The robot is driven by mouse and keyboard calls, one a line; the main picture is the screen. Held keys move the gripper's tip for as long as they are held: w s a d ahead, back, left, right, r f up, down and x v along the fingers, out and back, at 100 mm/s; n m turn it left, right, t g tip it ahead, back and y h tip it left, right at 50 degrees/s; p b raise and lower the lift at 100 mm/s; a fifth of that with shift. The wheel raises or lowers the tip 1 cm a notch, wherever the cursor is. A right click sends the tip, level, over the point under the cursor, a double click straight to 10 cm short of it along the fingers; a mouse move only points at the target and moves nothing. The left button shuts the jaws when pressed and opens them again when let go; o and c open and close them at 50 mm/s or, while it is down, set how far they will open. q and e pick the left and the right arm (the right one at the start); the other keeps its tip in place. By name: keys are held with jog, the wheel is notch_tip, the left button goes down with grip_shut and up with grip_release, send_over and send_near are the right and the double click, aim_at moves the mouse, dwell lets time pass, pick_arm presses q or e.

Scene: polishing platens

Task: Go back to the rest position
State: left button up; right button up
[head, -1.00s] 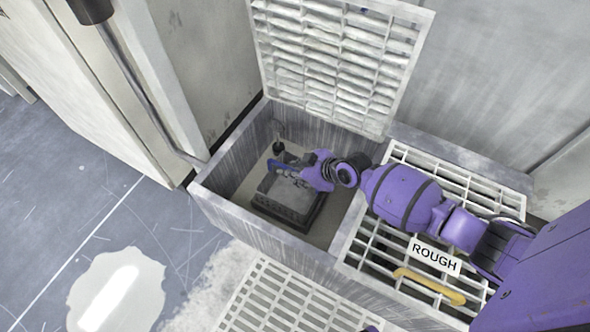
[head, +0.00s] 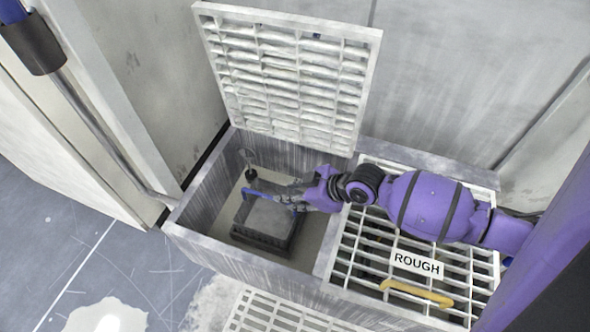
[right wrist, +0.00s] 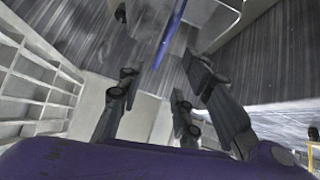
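My right gripper (head: 284,193) reaches from the right over the open left compartment of the tank. In the right wrist view its fingers (right wrist: 163,80) stand apart with nothing between them. A grey box (head: 266,220) with a blue handle (head: 262,194) sits inside the compartment. The fingertips are close to the handle in the head view, and I cannot tell there whether they touch. In the right wrist view the blue handle (right wrist: 170,36) shows beyond the fingers. My left gripper is not in view.
The tank's grated lid (head: 285,80) stands raised behind the compartment. A closed grate (head: 375,265) with a ROUGH label (head: 417,264) and yellow handle (head: 416,293) lies to the right. A floor grate (head: 270,318) lies in front. A pipe (head: 110,140) runs at the left.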

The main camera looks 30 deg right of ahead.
jog(key=shift+s+d+r, duration=0.15)
jog(key=shift+s+r, duration=0.2)
jog(key=shift+r, duration=0.05)
